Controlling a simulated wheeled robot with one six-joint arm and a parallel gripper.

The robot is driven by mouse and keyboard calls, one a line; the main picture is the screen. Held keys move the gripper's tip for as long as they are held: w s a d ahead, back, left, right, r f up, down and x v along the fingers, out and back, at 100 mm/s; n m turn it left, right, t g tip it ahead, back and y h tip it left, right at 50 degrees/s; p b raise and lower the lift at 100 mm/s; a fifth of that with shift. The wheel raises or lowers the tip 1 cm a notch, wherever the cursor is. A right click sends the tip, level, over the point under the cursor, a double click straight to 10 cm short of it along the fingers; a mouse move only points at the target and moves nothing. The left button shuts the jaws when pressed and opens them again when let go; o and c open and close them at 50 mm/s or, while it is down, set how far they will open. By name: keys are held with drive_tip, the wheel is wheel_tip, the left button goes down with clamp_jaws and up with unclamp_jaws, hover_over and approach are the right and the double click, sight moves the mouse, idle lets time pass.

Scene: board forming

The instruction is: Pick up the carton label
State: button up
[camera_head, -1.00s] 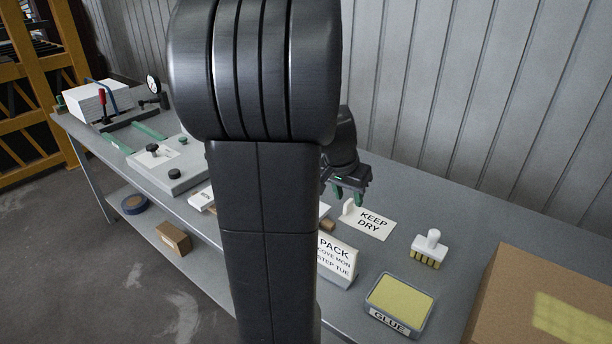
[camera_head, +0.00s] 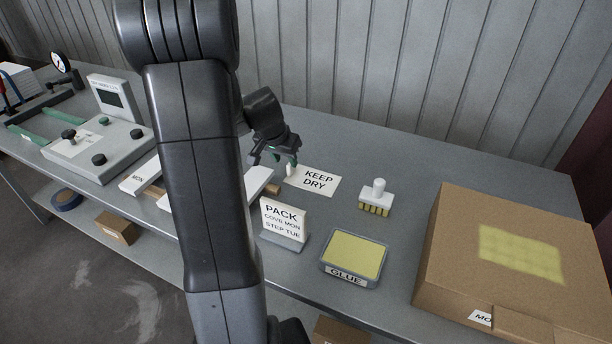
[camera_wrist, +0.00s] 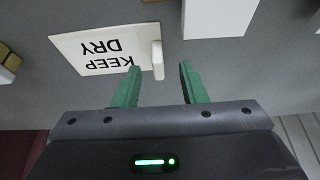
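The carton label (camera_head: 316,180) is a white card reading KEEP DRY, lying flat on the grey bench. A small upright white tab (camera_head: 291,170) stands at its left edge; in the wrist view this tab (camera_wrist: 157,60) shows at the card's right edge. The label also shows in the wrist view (camera_wrist: 92,50), upside down. My gripper (camera_head: 279,157) is above the bench beside the label's tab end. In the wrist view its green fingers (camera_wrist: 158,84) are apart with nothing between them; the tab lies just beyond the fingertips.
A white-handled brush (camera_head: 377,197), a glue pad (camera_head: 353,256) and a PACK sign (camera_head: 284,221) stand near the label. A large cardboard box (camera_head: 455,235) fills the right. A grey fixture (camera_head: 98,150) is at left. Bare bench lies behind the label.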

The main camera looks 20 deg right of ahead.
sight(288, 166)
drive_tip(key=shift+x, duration=2.1)
drive_tip(key=shift+s, duration=0.2)
clamp_jaws()
